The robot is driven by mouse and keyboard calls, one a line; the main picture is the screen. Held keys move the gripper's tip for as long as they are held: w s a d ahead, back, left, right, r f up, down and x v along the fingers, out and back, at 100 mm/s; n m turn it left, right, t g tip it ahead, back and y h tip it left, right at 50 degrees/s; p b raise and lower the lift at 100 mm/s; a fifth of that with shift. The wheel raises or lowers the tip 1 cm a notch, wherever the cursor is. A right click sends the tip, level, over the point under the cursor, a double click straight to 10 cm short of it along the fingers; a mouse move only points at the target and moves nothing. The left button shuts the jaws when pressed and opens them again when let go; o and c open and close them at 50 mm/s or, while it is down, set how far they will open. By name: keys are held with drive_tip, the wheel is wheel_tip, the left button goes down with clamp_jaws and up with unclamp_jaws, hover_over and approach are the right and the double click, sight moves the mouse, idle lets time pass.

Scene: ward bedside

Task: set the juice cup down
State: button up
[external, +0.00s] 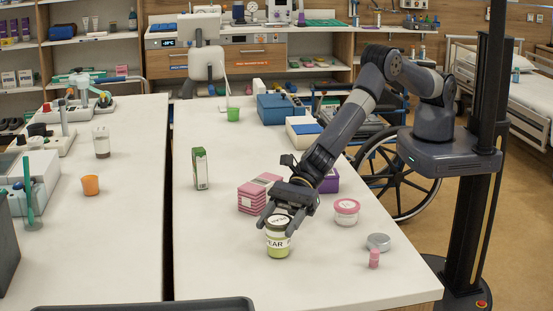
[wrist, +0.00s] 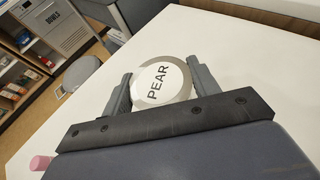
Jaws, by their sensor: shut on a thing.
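My gripper (external: 279,222) comes down from above right and is shut on the cup, one finger on each side near the top. The cup's base is at or very near the tabletop; I cannot tell whether it touches. The fingers hide part of its sides.
Close by are a pink-lidded jar (external: 346,212), a grey round tin (external: 378,242), a small pink item (external: 374,259) and a pink stack (external: 258,193). A green carton (external: 200,169) stands farther left. The table is clear to the left and in front of the cup.

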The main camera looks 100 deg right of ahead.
drive_tip(key=shift+f+b, duration=0.2)
drive_tip(key=shift+b, duration=0.1)
drive_tip(key=o, duration=1.1)
drive_tip(key=shift+r, duration=0.15)
drive_tip(key=shift+r+p, duration=0.2)
drive_tip(key=shift+p, duration=0.3)
drive_tip(key=shift+s+d+f+b, duration=0.1)
drive_tip(key=shift+s+d+b, duration=0.15)
drive_tip(key=shift+b, duration=0.2)
drive_tip(key=b+v, duration=0.4)
drive_tip(key=v, duration=0.7)
drive_tip(key=shift+r, duration=0.2)
drive_tip(key=shift+s+d, duration=0.1)
